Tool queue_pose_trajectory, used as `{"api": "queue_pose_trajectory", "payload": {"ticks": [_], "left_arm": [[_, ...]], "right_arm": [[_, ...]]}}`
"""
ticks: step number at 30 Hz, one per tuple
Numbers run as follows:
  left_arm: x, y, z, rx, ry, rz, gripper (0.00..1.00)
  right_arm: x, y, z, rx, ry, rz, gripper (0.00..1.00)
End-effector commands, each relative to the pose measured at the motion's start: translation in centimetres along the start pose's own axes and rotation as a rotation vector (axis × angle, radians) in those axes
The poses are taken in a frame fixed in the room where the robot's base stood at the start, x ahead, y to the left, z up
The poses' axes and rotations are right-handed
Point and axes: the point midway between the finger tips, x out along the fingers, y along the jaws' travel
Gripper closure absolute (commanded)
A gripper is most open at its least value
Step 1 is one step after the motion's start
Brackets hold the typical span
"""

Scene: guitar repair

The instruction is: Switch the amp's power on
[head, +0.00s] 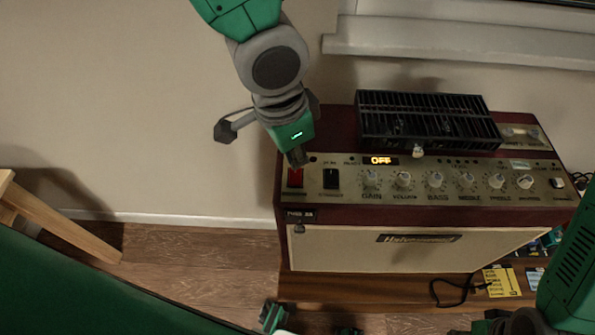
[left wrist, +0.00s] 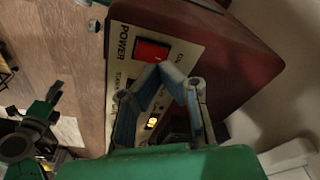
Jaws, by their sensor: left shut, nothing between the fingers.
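The maroon amp (head: 377,218) stands against the wall, its top control panel facing up. The red power switch (head: 295,178) is at the panel's left end, and the amber display (head: 380,160) reads OFF. My left gripper (head: 298,158) points down just above the switch's far edge, shut and empty. In the left wrist view, its fingertips (left wrist: 168,72) meet beside the red switch (left wrist: 151,50), labelled POWER. I cannot tell whether they touch it.
A black slatted box (head: 428,118) sits on the amp's back half. A black switch (head: 331,178) and a row of knobs (head: 436,180) lie right of the power switch. A wooden piece (head: 60,222) stands at left. Yellow cards (head: 500,282) lie at lower right.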

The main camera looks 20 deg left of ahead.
Motion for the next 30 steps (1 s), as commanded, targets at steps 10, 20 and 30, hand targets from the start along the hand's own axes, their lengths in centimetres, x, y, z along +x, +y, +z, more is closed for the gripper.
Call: {"api": "queue_pose_trajectory", "payload": {"ticks": [10,20,30], "left_arm": [[0.6,0.3,-0.2,0.001,-0.003,-0.004,1.00],[1.1,0.2,-0.1,0.001,-0.002,-0.003,1.00],[1.6,0.1,0.1,0.001,-0.001,-0.001,1.00]], "right_arm": [[0.4,0.0,0.0,-0.001,0.000,0.000,0.60],[0.7,0.0,0.0,0.000,0.000,0.000,0.60],[1.0,0.0,0.1,-0.001,0.000,0.000,0.60]]}}
